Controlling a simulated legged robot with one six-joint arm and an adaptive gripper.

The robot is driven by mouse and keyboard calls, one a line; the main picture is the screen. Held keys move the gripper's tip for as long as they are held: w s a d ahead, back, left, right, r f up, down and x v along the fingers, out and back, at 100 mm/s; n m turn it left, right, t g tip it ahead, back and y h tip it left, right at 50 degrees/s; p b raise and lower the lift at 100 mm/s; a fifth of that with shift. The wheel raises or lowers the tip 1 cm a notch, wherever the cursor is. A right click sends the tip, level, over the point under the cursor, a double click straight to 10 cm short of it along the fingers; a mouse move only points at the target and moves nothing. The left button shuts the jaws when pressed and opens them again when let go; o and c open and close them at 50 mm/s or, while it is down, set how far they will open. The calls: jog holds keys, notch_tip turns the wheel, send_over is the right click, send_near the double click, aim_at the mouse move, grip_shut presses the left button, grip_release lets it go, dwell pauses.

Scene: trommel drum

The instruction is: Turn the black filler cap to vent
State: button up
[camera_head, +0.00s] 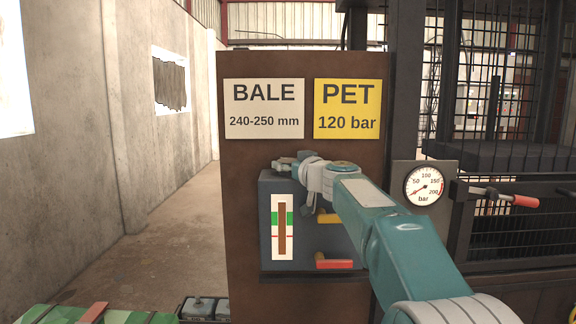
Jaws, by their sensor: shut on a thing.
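A dark blue-grey tank (312,243) is fixed to the brown panel, with a level sight gauge (282,226) on its front. My arm reaches in from the lower right. My gripper (284,164) is at the top of the tank, near its left front part, and is shut. The black filler cap cannot be made out; my gripper and wrist cover the tank top there. The cap's turn position is hidden.
A yellow handle (328,217) and a red handle (334,263) stick out of the tank front, close to my forearm. A pressure gauge (424,187) and a red-gripped lever (524,200) are at right. A concrete wall (70,140) and open floor lie left.

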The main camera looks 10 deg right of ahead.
jog(key=o, duration=1)
notch_tip(320, 180, up, 10)
jog(key=shift+w+f, duration=0.1)
dwell(0.4)
